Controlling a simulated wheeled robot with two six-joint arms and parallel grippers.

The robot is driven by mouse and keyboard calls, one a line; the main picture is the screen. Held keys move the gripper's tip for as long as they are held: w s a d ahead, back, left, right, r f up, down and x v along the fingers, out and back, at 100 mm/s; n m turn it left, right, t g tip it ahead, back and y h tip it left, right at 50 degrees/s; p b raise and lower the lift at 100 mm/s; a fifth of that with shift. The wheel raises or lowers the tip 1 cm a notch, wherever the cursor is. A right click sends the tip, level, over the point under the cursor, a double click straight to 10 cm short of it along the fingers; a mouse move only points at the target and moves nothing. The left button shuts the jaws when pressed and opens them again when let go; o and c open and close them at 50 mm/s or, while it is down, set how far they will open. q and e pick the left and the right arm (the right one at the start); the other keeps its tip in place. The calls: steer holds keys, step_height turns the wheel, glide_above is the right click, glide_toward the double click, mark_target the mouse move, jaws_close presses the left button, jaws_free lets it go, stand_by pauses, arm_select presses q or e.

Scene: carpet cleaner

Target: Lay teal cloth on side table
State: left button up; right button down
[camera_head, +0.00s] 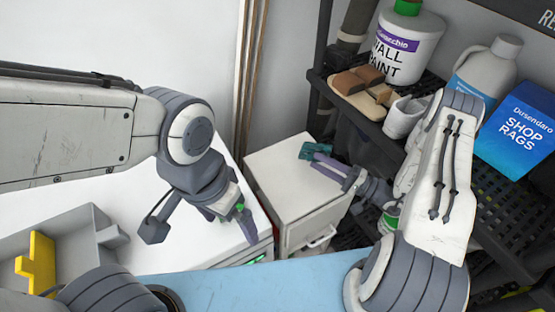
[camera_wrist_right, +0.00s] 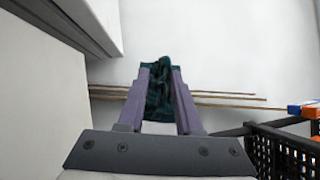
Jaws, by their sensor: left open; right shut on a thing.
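The teal cloth (camera_head: 314,151) is bunched between the fingertips of my right gripper (camera_head: 322,158), above the side table in the head view. In the right wrist view the dark teal cloth (camera_wrist_right: 160,92) sits between the two purple fingers of the gripper (camera_wrist_right: 159,95). The white side table (camera_head: 290,185) stands in the middle, with a drawer handle on its front. I cannot tell whether the cloth touches its top. My left gripper (camera_head: 238,215) is open and empty over the white surface to the left of the side table.
A grey tray with a yellow piece (camera_head: 38,262) is at the lower left. Thin rods lean against the back wall.

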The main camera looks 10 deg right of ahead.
steer(key=shift+w+d+f+m+g+h+b, duration=0.15)
steer(key=shift+w+f+m+h+b, duration=0.25)
steer(key=shift+w+m+b, duration=0.2)
steer(key=shift+w+f+m+g+h+b, duration=0.15)
steer(key=shift+w+f+m+h+b, duration=0.25)
steer(key=shift+m+b, duration=0.2)
step_height(320, 180, down, 2)
steer(key=m+g+h+b, duration=0.2)
steer(key=m+h+b, duration=0.2)
steer(key=m, duration=0.5)
steer(key=m+h, duration=0.2)
steer(key=m, duration=0.5)
glide_above(300, 173)
steer(key=shift+g, duration=0.3)
step_height(300, 173, down, 8)
steer(key=shift+s+f+b, duration=0.1)
steer(key=shift+s+b, duration=0.05)
steer(key=shift+b, duration=0.2)
step_height(300, 173, down, 4)
steer(key=shift+r+p, duration=0.1)
steer(key=shift+p, duration=0.3)
steer(key=shift+f, duration=0.2)
steer(key=c, duration=0.6)
jaws_free()
